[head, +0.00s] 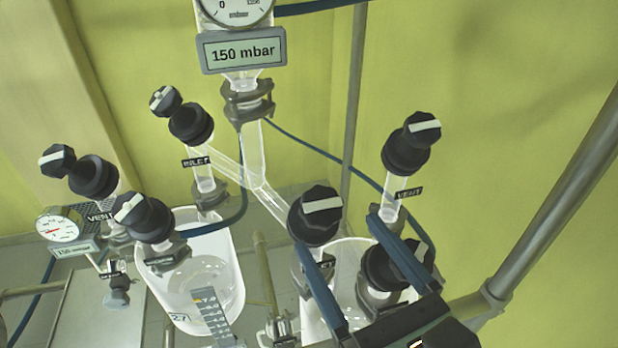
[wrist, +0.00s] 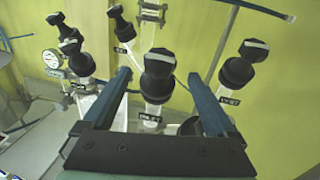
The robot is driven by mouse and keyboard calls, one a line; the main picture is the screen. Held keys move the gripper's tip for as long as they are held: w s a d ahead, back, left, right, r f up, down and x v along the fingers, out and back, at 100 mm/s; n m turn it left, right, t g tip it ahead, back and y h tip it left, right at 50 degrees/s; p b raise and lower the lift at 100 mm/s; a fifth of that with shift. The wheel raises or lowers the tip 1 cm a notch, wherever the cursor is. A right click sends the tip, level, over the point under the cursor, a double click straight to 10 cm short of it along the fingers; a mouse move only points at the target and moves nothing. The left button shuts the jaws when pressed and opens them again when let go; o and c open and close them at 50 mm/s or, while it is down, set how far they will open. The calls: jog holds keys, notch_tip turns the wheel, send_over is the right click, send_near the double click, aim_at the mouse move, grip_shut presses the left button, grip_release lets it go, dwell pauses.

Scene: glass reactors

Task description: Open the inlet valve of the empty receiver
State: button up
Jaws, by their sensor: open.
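A black valve knob with a white bar (head: 315,212) stands upper left of the right glass receiver (head: 348,258); its label below is partly hidden and ends in "ET". In the wrist view this knob (wrist: 158,75) stands between and just beyond the finger tips. My gripper (head: 336,232) is open and empty, its blue fingers pointing toward the knob; it also shows in the wrist view (wrist: 159,75). I see no finger touching the knob. The right receiver is mostly hidden by the gripper, so its contents cannot be told. The left receiver (head: 222,240) carries a level scale.
The left INLET valve (head: 190,122), right VENT valve (head: 406,152) and left VENT valve (head: 92,176) stand around. Another black knob (head: 385,268) sits close behind my gripper. A gauge reading 150 mbar (head: 243,53), a blue hose and metal posts (head: 560,190) are nearby.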

aim_at(314, 196)
jog(key=p+x, duration=0.2)
jog(key=x, duration=0.6)
jog(key=shift+w+a+r+p, duration=0.1)
jog(key=shift+w+p, duration=0.1)
jog(key=shift+p, duration=0.2)
jog(key=shift+x, duration=0.85)
jog(key=shift+s, duration=0.1)
jog(key=c, duration=1.4)
jog(key=shift+n+y, duration=0.3)
